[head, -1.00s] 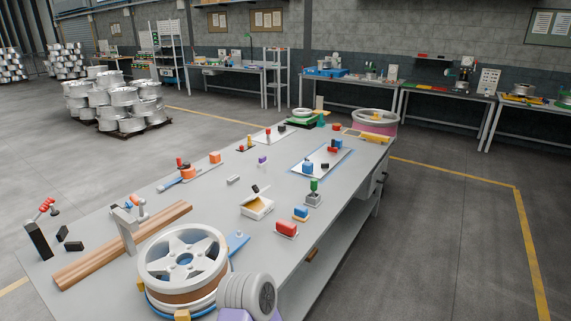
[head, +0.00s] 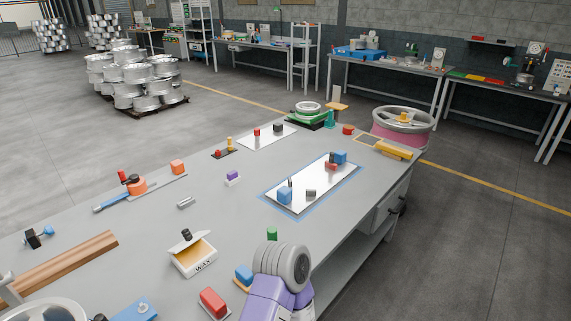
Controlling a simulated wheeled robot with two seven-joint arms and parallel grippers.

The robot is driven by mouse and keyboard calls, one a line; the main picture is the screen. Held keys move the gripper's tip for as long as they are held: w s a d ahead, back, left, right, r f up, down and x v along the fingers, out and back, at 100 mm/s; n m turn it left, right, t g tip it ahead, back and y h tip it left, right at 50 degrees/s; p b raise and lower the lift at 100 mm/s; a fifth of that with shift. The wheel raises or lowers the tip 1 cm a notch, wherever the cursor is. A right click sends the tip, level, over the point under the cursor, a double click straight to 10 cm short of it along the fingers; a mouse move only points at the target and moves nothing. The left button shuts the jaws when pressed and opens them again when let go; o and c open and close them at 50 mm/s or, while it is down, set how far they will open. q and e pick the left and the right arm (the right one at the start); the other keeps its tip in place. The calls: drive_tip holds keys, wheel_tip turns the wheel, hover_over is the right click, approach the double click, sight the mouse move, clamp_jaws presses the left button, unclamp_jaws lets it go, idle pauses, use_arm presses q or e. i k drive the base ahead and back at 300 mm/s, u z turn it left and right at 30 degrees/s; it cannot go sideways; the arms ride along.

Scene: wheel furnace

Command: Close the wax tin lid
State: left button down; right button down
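The wax tin (head: 204,266) is a white box marked WAX on the table, left of the picture's lower middle. Its lid (head: 181,246) stands open at the back edge, tilted up, with a dark knob near its top. Yellow-orange wax shows inside the tin. A purple and grey link of my own arm rises from the bottom edge, to the right of the tin and apart from it. I see neither gripper.
A red block (head: 213,302) and a blue block (head: 243,274) lie in front and right of the tin. A white tray (head: 330,178) with blocks lies farther back. Bare table surrounds the tin's left and back.

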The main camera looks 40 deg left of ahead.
sight(190, 239)
drive_tip(key=i, duration=1.3)
drive_tip(key=u, duration=3.4)
